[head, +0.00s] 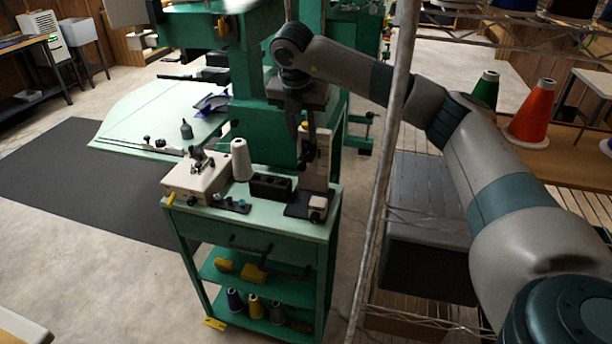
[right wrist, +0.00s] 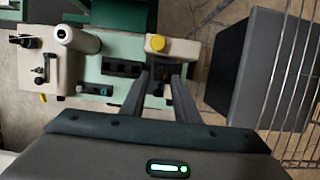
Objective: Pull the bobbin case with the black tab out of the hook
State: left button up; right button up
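My right gripper (head: 307,134) points down at the beige upright device (head: 322,150) at the right end of the green cart's top. In the right wrist view the two dark fingers of the gripper (right wrist: 162,73) stand apart, with the device's yellow knob (right wrist: 155,44) just beyond the tips. A small dark part (right wrist: 157,88) shows low between the fingers; I cannot tell whether it is the black tab. The hook and the bobbin case cannot be made out, and the fingers cover part of the device. Nothing is visibly held. My left gripper is not in view.
The green cart top (head: 305,222) also carries a beige winder-like machine (head: 192,180), a white thread cone (head: 241,160) and a black block (head: 270,187). A wire rack post (head: 385,170) stands close beside my right arm. A dark box (head: 430,220) sits right of the cart.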

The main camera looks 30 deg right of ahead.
jog(key=v, duration=1)
jog(key=shift+b, duration=0.4)
